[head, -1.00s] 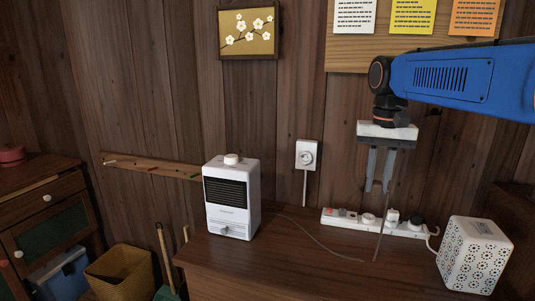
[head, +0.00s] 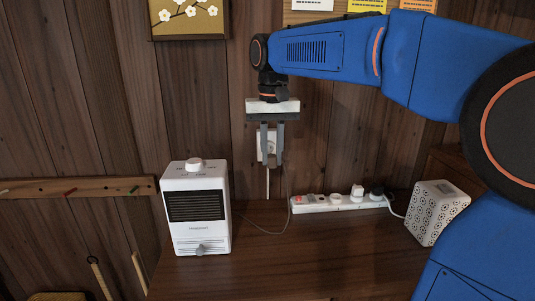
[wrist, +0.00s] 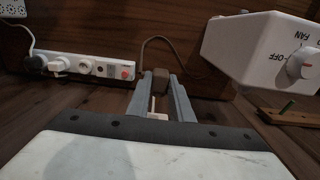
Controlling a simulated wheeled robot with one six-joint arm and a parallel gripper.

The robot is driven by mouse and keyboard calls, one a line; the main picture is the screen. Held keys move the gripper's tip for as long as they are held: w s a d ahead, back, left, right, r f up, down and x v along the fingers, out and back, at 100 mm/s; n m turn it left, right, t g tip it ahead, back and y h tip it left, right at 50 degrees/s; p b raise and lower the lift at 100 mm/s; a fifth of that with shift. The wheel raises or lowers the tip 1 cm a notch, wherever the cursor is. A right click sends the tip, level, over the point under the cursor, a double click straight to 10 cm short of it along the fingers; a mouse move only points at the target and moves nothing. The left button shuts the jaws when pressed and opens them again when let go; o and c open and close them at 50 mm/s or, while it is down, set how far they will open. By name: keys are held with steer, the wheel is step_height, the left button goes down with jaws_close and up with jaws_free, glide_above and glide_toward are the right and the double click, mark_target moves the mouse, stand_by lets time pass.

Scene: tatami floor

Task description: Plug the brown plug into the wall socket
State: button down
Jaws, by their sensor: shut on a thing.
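The brown plug (wrist: 160,80) shows in the wrist view between my fingertips. My gripper (head: 272,163) is shut on it, and its thin cord hangs down toward the table in the head view. The white wall socket (head: 271,142) is on the wooden wall, directly behind my fingers in the head view and partly hidden by them. I cannot tell how far the plug is from the wall. In the wrist view a small pale piece shows between the fingers; I cannot tell if it is the socket.
A white heater (head: 197,215) stands on the wooden table (head: 300,250), left of the socket. A white power strip (head: 325,204) with plugs lies along the wall to the right. A patterned white box (head: 437,212) stands at the far right. The table's middle is clear.

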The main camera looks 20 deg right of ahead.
steer(key=shift+w, duration=0.1)
steer(key=shift+w+d, duration=0.2)
steer(key=shift+w, duration=0.7)
steer(key=shift+w+d, duration=0.2)
steer(key=shift+w, duration=0.75)
steer(key=shift+w+d, duration=0.2)
steer(key=shift+w, duration=0.7)
steer(key=shift+w+d, duration=0.1)
steer(key=shift+w, duration=0.3)
stand_by(0.4)
steer(key=c, duration=1.5)
jaws_free()
steer(key=shift+r, duration=0.1)
step_height(320, 180, up, 17)
steer(key=shift+r, duration=0.1)
